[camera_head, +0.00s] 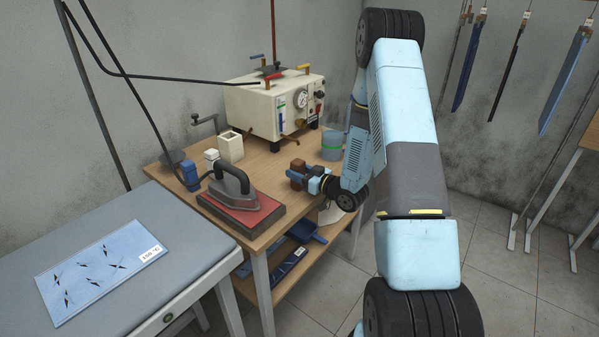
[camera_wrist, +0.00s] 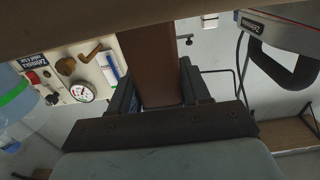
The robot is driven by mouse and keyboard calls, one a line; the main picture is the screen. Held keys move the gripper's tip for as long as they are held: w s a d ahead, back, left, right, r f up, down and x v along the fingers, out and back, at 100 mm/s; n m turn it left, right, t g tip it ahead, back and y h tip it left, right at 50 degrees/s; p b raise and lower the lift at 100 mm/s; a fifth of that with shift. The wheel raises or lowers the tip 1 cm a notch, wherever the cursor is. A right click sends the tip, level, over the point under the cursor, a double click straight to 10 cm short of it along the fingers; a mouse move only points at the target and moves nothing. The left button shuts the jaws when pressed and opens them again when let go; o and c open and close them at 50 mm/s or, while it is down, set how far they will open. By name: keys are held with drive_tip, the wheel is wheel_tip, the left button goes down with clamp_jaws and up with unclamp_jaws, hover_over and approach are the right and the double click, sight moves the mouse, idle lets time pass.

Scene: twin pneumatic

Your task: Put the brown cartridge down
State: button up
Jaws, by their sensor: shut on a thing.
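The brown cartridge (camera_head: 297,167) is upright at the right part of the wooden table (camera_head: 270,165), in front of the white machine. My gripper (camera_head: 301,177) reaches in from the right and is shut on it. In the wrist view the cartridge (camera_wrist: 150,70) stands between my two dark fingers (camera_wrist: 157,90). That view is upside down, with the tabletop (camera_wrist: 90,18) along its upper edge. The cartridge's far end meets the tabletop in the picture; I cannot tell whether they touch.
The white machine (camera_head: 275,108) with a gauge stands behind. A blue-green container (camera_head: 332,146) is close behind my gripper. A white open box (camera_head: 230,147) and the iron (camera_head: 231,180) on a red pad (camera_head: 245,210) are to the left. Bare tabletop lies between them and my gripper.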

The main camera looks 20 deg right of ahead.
drive_tip(key=shift+a, duration=0.15)
drive_tip(key=o, duration=1.1)
drive_tip(key=shift+o, duration=0.2)
